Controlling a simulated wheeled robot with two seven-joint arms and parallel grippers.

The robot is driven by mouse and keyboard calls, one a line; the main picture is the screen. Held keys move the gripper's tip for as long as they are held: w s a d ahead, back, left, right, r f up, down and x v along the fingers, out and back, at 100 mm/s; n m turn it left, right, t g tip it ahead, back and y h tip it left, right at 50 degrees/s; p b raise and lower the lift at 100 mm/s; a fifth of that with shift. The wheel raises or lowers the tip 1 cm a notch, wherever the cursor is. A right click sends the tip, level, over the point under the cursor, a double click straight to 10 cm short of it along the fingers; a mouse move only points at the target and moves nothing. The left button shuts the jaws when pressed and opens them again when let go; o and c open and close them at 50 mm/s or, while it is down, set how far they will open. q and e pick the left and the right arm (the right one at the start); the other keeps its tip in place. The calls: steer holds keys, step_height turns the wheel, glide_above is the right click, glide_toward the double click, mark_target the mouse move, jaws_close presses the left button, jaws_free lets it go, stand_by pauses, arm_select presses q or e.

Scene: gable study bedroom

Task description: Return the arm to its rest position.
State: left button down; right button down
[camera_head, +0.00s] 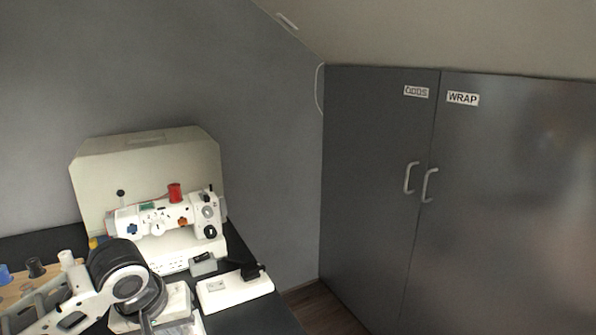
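My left arm (118,262) comes in from the lower left, with a white link and thick black joints. It is over the front of the dark table, in front of a white sewing machine (178,218). The end of the arm points down towards the bottom edge of the picture, and I cannot make out its fingers clearly or whether they hold anything. My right arm and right gripper are not in view.
A cream machine cover (150,160) stands behind the sewing machine. A white foot pedal (234,290) lies on the dark table (262,315). Thread spools (36,267) stand at the left. Two closed grey cupboard doors, ODDS (375,180) and WRAP (500,200), fill the right.

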arm_select(q)
steer(key=s+d+f+m+t+h, duration=0.4)
steer(key=s+d+f, duration=0.3)
steer(key=d+f, duration=0.45)
steer(key=s+a+f+m+t+y, duration=0.1)
steer(key=s+a+f, duration=0.3)
steer(key=s, duration=0.6)
steer(key=shift+s+a+f+m+t, duration=0.15)
steer(key=shift+m+t, duration=0.15)
steer(key=shift+t, duration=0.6)
